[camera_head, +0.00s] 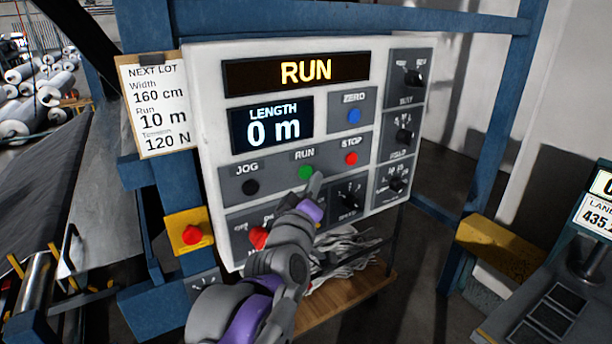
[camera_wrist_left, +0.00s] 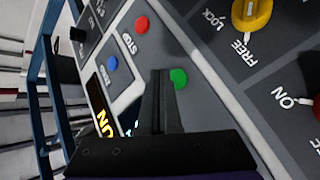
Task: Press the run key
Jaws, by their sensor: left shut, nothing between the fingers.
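The green run key (camera_head: 305,173) sits on the control panel (camera_head: 210,120) under the label RUN, between the black jog key (camera_head: 250,187) and the red stop key (camera_head: 351,158). My left gripper (camera_head: 316,180) is shut and empty, its tips just beside the lower right of the run key in the head view. In the left wrist view the run key (camera_wrist_left: 178,78) shows right by the shut fingertips (camera_wrist_left: 160,75); I cannot tell whether they touch it. The top display (camera_head: 305,72) reads RUN and the length display (camera_head: 272,127) reads 0 m. My right gripper is not in view.
A blue zero key (camera_head: 354,116) and several dark knobs are on the same panel. A red button on a yellow box (camera_head: 188,232) is at lower left. A paper note (camera_head: 155,105) hangs left of the panel. Blue frame posts stand around it.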

